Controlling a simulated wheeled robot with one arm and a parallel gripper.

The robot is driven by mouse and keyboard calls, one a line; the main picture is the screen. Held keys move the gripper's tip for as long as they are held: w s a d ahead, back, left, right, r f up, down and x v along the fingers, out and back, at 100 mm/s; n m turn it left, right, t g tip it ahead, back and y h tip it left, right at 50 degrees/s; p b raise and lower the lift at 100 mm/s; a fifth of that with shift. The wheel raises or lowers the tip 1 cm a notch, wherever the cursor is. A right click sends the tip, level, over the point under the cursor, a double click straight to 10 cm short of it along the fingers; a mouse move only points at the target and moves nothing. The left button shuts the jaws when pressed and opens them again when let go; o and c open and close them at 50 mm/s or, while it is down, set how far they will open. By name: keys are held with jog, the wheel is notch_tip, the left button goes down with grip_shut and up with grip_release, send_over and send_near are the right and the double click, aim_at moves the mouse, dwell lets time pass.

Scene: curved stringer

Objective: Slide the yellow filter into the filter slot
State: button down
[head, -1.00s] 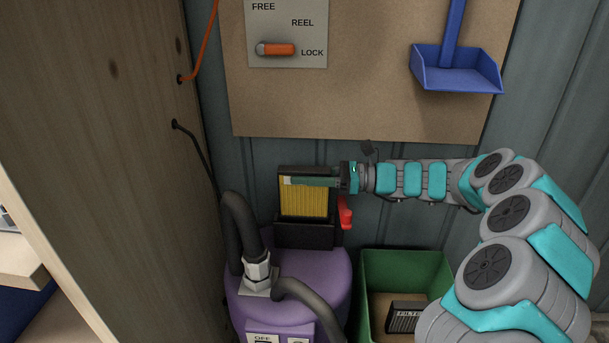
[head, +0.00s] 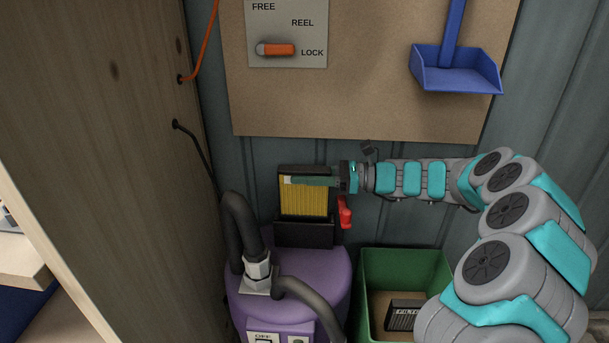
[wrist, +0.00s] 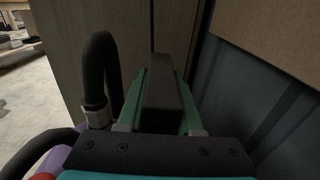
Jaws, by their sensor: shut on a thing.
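The yellow filter (head: 304,203) is a pleated yellow panel in a black frame. It stands upright directly above the black slot housing (head: 304,235) on top of the purple vacuum body (head: 300,278). Its lower edge meets the housing; I cannot tell how deep it sits. My gripper (head: 312,181) comes in from the right and is shut on the filter near its top. In the wrist view, the green fingers (wrist: 160,95) lie on both sides of the filter's dark top edge (wrist: 160,85).
A red lever (head: 345,213) is right of the filter. A thick black hose (head: 238,225) rises at its left beside a wooden panel (head: 110,150). A green bin (head: 405,270) with a dark filter (head: 404,314) stands at lower right. A blue dustpan (head: 455,70) hangs above.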

jog(key=shift+f, duration=0.85)
jog(key=shift+c, duration=2.4)
grip_release()
jog(key=shift+f, duration=0.1)
jog(key=shift+s+d+b, duration=0.1)
jog(key=shift+d+b, duration=0.35)
jog(key=shift+d, duration=3.5)
jog(key=s+a+n+g+h, duration=0.2)
jog(key=s+a+n+h, duration=0.25)
jog(key=s, duration=0.65)
jog(key=s+a+n+g+h, duration=0.3)
jog(key=s+n, duration=0.3)
jog(key=s, duration=0.4)
jog(key=s+d+f+n+t+h, duration=0.1)
jog(key=s+d+f+n+h, duration=0.3)
jog(key=s+d, duration=0.4)
jog(key=s+d+f+n+t+h, duration=0.1)
jog(key=s+d+f+n+h, duration=0.3)
jog(key=s+d, duration=0.5)
jog(key=s+h, duration=0.2)
jog(key=s, duration=0.1)
jog(key=shift+t, duration=0.3)
